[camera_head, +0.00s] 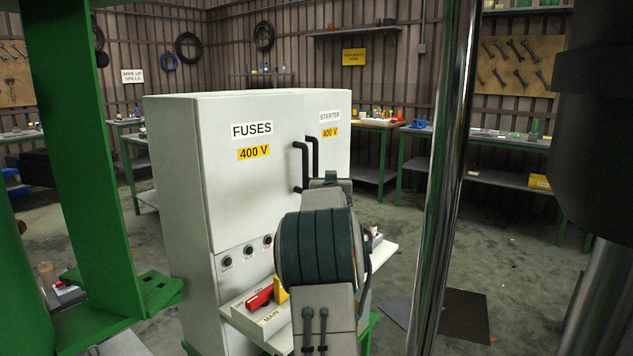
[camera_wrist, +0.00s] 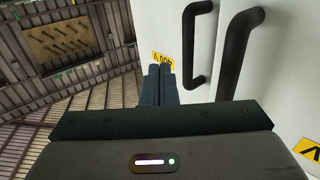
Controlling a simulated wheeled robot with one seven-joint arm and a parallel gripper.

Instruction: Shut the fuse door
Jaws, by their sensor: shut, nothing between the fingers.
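The fuse door (camera_head: 250,190) is the wide white front panel marked FUSES and 400 V, with a black bar handle (camera_head: 298,165) at its right edge. It looks about flush with the narrower starter door (camera_head: 335,125); I cannot tell whether a small gap remains. In the wrist view, which is turned over, the fuse door handle (camera_wrist: 237,55) is right of the starter door handle (camera_wrist: 194,45). My gripper (camera_wrist: 160,70) is shut and empty, its fingertips close to the starter door's yellow label; contact is unclear. In the head view my arm hides the fingertips.
A shelf on the cabinet front holds a red item (camera_head: 259,298) and a yellow one (camera_head: 280,288) beside MAIN lettering. Several round buttons (camera_head: 248,250) sit below the fuse door. A green post (camera_head: 75,140) stands at the left. Workbenches line the back wall.

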